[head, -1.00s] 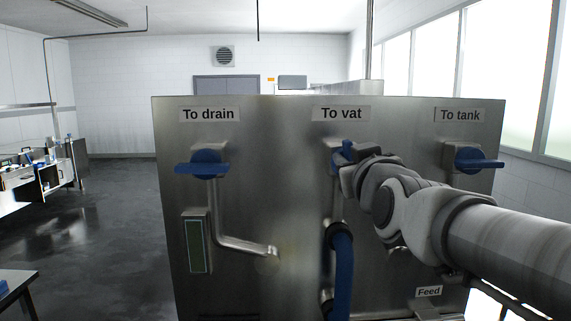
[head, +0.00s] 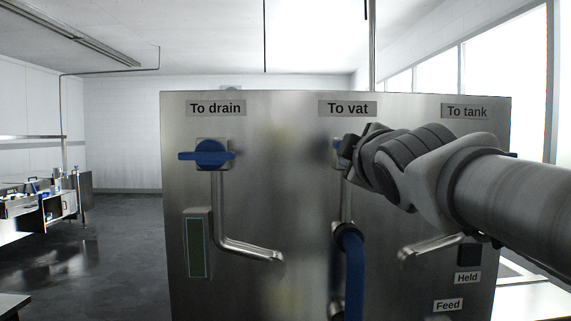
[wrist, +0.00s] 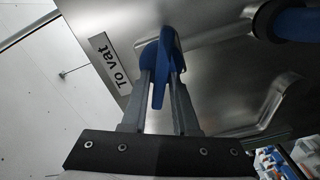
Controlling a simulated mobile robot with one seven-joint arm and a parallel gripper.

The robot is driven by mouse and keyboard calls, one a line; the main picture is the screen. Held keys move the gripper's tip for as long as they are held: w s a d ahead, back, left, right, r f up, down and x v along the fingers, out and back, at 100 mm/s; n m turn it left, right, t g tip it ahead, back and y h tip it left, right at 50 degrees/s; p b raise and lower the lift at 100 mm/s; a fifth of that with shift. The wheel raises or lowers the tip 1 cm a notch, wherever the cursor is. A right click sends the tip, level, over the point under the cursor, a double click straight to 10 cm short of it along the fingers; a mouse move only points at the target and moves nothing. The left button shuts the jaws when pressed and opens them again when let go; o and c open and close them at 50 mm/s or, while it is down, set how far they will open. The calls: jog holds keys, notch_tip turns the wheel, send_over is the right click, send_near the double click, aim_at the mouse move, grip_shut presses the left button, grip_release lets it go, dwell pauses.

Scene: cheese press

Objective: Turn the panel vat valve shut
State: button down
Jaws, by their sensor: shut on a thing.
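The steel panel (head: 290,190) carries the vat valve under the "To vat" label (head: 348,108). Its blue handle (head: 336,147) shows only as a sliver in the head view, mostly hidden by my gripper (head: 346,155). In the wrist view, the blue handle (wrist: 158,75) sits between the two grey fingers of my gripper (wrist: 160,85), which are shut on it. The "To vat" label (wrist: 110,62) is beside it there. The handle's exact angle on the panel is hard to tell.
The drain valve (head: 210,153) at left has its blue handle level. My arm covers the valve under the "To tank" label (head: 467,111). A blue hose (head: 354,270) hangs below the vat valve. The floor (head: 110,240) left of the panel is clear.

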jog(key=n, duration=0.2)
jog(key=f+n+b, duration=0.1)
jog(key=n, duration=0.1)
jog(key=shift+n, duration=0.3)
dwell(0.3)
jog(key=c, duration=0.9)
grip_release()
jog(key=shift+d+r, duration=0.1)
jog(key=shift+o, duration=0.2)
jog(key=shift+s+r, duration=0.1)
jog(key=shift+s, duration=0.2)
jog(key=s, duration=1.6)
jog(key=shift+s, duration=0.4)
